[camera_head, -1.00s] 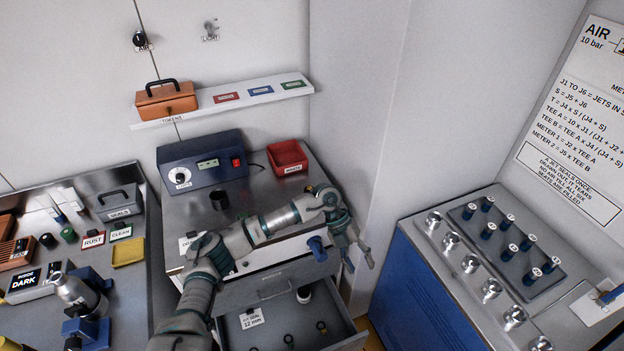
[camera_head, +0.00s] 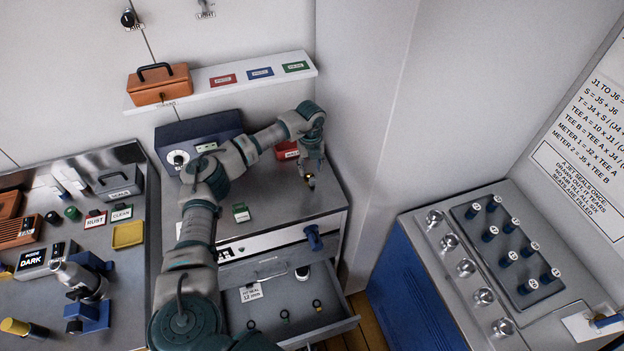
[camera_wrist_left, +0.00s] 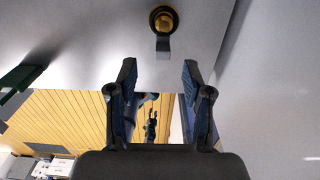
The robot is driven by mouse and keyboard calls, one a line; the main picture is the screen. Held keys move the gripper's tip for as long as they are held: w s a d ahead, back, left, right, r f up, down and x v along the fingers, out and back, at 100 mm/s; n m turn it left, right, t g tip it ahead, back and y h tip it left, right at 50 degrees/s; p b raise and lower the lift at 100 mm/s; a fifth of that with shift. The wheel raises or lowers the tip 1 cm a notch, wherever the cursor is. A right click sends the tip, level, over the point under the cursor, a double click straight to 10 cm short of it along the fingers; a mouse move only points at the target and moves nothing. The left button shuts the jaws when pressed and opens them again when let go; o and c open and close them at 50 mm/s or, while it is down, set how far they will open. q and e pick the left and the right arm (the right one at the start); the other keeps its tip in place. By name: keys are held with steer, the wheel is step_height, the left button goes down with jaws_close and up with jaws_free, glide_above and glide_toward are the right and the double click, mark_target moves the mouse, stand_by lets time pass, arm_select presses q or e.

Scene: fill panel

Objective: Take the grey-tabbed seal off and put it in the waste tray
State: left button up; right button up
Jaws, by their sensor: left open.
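The grey-tabbed seal (camera_wrist_left: 163,47) shows in the left wrist view as a small grey tab at the edge of a round brass fitting (camera_wrist_left: 164,20) set in the grey bench top. In the head view the brass fitting (camera_head: 309,180) is a small spot at the right of the bench, mostly hidden by my gripper. My left gripper (camera_wrist_left: 160,68) is open and empty, with its fingers apart and the tab just beyond the tips, roughly between them.
A blue instrument box (camera_head: 205,133) stands at the back of the bench behind my arm. A small green-and-white block (camera_head: 241,212) stands on the bench. An open drawer (camera_head: 335,328) with several rings lies below. A blue valve handle (camera_head: 314,238) sticks out at the front.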

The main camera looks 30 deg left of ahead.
mark_target(312, 178)
arm_select(q)
step_height(312, 178, down, 2)
steer(key=shift+s+a, duration=0.1)
steer(key=shift+s, duration=0.05)
steer(key=f, duration=0.4)
steer(key=shift+w+d+f+p, duration=0.25)
steer(key=shift+d+f+p, duration=0.05)
steer(key=shift+d+p, duration=0.1)
steer(key=shift+s+r, duration=0.1)
steer(key=shift+c, duration=0.5)
jaws_close()
